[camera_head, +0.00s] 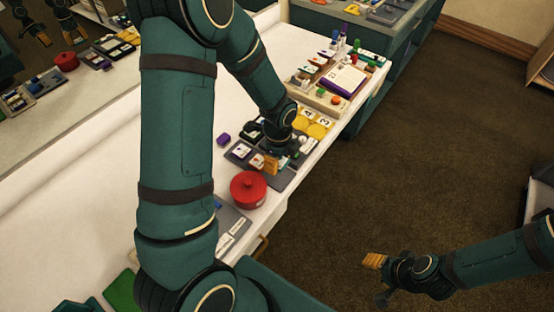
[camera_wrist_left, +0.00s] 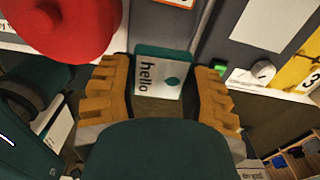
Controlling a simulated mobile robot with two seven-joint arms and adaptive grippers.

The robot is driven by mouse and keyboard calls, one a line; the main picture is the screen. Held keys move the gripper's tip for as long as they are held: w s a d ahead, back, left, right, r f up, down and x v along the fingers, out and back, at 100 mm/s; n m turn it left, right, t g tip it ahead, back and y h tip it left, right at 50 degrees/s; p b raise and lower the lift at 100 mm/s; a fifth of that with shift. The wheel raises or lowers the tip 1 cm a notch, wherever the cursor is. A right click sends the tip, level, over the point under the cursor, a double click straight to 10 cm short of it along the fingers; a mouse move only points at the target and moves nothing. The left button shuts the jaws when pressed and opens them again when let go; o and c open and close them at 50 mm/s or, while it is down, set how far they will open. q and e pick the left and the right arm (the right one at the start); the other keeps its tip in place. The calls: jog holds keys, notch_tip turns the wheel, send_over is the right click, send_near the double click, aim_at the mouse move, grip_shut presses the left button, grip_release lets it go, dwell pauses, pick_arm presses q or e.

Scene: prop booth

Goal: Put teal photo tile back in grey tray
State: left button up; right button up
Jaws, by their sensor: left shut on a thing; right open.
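My left gripper (camera_head: 270,162) is low over the grey tray (camera_head: 286,180) near the table's front edge. In the left wrist view its orange fingers (camera_wrist_left: 163,72) are shut on the teal photo tile (camera_wrist_left: 160,74), a pale card with a teal top band, a teal leaf and the word "hello". The grey tray (camera_wrist_left: 238,52) lies just beyond the tile, with pale cards on it. I cannot tell whether the tile touches the tray. In the head view the gripper and arm largely hide the tile. My right gripper (camera_head: 376,262) is open and empty over the floor.
A red lidded pot (camera_head: 248,190) stands close beside the tray and the left gripper. Yellow number cards (camera_head: 312,122) and a purple block (camera_head: 223,139) are nearby. A wooden tray (camera_head: 318,99) lies farther back. The white table (camera_head: 70,225) is clear at left.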

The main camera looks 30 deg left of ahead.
aim_at(277, 175)
pick_arm(q)
jog(key=shift+a+f+m, duration=0.1)
jog(key=shift+a+m, duration=0.05)
jog(key=shift+m, duration=0.25)
jog(key=shift+f+b, duration=1.2)
jog(key=shift+f, duration=0.2)
jog(key=shift+f+b, duration=1.15)
jog(key=shift+f, duration=0.35)
jog(key=o, duration=1.1)
jog(key=shift+r, duration=0.1)
